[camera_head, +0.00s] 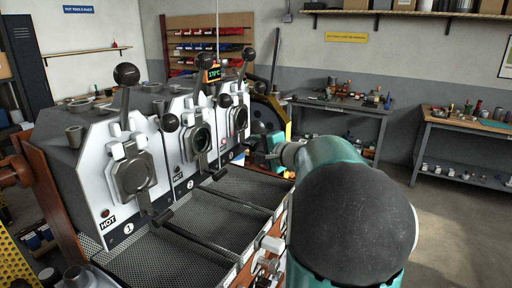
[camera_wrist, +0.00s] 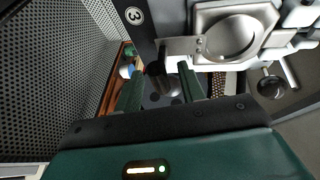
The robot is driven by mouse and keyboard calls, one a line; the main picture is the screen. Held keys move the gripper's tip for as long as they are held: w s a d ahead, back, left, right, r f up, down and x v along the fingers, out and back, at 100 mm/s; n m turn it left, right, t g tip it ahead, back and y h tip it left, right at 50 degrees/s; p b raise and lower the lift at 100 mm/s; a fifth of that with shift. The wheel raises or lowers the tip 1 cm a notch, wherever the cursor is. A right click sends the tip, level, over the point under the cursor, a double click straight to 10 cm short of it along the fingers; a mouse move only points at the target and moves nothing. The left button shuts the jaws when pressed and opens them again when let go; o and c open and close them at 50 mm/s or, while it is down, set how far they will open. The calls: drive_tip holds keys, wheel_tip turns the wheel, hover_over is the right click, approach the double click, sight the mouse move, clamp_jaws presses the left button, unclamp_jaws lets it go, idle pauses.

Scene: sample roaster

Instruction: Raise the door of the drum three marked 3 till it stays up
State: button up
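Drum three is at the far end of the roaster row in the head view, its white front (camera_head: 229,128) partly hidden. In the wrist view, its plate marked 3 (camera_wrist: 134,16) is beside a pale metal door (camera_wrist: 232,38) with a round recess. The door appears down. A tab leads from it to a dark handle (camera_wrist: 157,70). My gripper (camera_wrist: 162,76) is open, with one green finger on each side of the handle and visible gaps. I cannot tell whether the fingertips reach fully around it. In the head view my gripper (camera_head: 268,148) is at drum three, partly hidden by my arm.
Drum one (camera_head: 131,176) and drum two (camera_head: 197,138) stand nearer, with HOT labels and levers. Perforated cooling trays (camera_head: 165,262) lie in front of the drums. Workbenches (camera_head: 345,104) stand against the back wall. The floor at right is clear.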

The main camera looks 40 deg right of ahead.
drive_tip(key=shift+w+f, duration=0.1)
drive_tip(key=shift+w, duration=0.35)
clamp_jaws()
drive_tip(key=shift+s, duration=0.1)
